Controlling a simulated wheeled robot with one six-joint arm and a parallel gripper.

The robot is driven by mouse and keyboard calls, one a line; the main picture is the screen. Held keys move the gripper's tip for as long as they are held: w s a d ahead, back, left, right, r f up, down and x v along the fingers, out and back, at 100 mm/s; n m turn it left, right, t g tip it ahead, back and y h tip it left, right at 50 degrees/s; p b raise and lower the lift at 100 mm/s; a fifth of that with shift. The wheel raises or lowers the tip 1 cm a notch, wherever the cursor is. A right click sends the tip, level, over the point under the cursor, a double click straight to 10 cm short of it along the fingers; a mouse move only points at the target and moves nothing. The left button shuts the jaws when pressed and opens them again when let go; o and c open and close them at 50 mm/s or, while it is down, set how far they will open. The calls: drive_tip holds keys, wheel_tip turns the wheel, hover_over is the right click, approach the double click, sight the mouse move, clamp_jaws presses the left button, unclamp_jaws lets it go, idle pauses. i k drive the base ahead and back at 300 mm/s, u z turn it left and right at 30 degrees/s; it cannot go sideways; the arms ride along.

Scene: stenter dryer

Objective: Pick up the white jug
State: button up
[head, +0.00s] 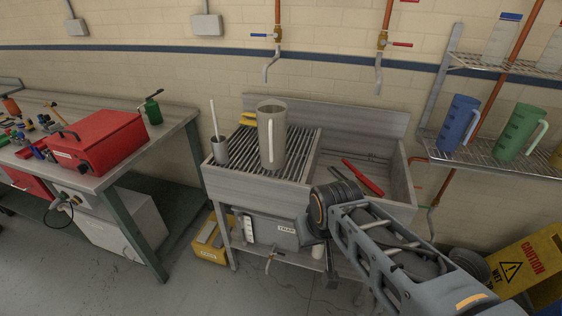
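An off-white, slightly greyish jug (270,148) stands upright on the ribbed drainboard (305,152) of the sink unit. Its open top faces up and its pale handle is on the side toward me. Nothing is holding it. My arm reaches in from the lower right, and its bent joint is in front of the sink, to the right of and nearer than the jug. I cannot make out the fingers of my gripper.
A grey beaker with a white stick (221,151) and a yellow brush (243,119) are beside the jug. A red-handled tool (364,178) lies in the basin. Blue (459,124) and green (521,132) jugs stand on the right shelf. A red toolbox (98,145) sits on the left bench.

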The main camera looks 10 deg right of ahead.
sight(272, 115)
drive_tip(key=u, duration=1.2)
drive_tip(key=i, duration=0.75)
drive_tip(key=u, duration=0.2)
